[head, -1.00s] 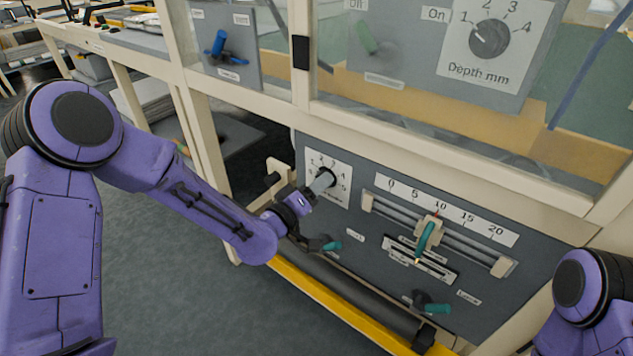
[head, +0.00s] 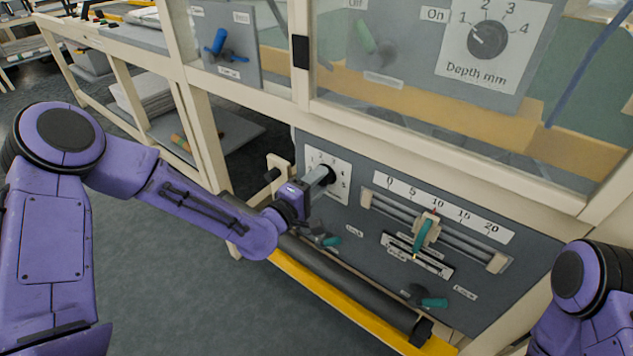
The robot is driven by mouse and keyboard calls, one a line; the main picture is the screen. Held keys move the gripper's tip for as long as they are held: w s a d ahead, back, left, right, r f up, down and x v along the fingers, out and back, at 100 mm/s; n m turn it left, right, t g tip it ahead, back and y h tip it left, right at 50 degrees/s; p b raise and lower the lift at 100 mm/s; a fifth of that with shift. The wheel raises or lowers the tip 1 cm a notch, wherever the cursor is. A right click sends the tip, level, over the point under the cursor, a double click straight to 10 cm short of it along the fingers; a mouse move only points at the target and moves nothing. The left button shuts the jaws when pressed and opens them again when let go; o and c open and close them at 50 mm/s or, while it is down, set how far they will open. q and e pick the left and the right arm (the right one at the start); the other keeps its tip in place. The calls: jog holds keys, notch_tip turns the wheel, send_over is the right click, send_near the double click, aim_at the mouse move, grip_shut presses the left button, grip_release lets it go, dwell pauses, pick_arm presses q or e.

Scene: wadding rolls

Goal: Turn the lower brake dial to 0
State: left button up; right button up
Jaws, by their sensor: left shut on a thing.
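The lower brake dial (head: 330,174) is a dark round knob on a white numbered plate (head: 343,185), on the left of the grey lower panel. My left gripper (head: 321,176) is at the dial, with its grey fingers shut on the knob. The fingers hide much of the knob and part of the scale, so I cannot read its setting or see the 0 mark. Only my right arm (head: 590,290) shows, at the right edge; its gripper is out of view.
Right of the dial is a slider with a teal handle (head: 424,235) on a 0 to 20 scale. Teal levers sit below it (head: 434,302) and below my gripper (head: 331,241). A dark roller (head: 350,285) and yellow bar run along the bottom. A Depth mm dial (head: 487,40) is above.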

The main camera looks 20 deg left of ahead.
dwell(0.4)
pick_arm(q)
jog(key=o, duration=1.1)
jog(key=shift+c, duration=0.2)
jog(key=v, duration=1)
jog(key=shift+s, duration=0.2)
jog(key=shift+a, duration=0.1)
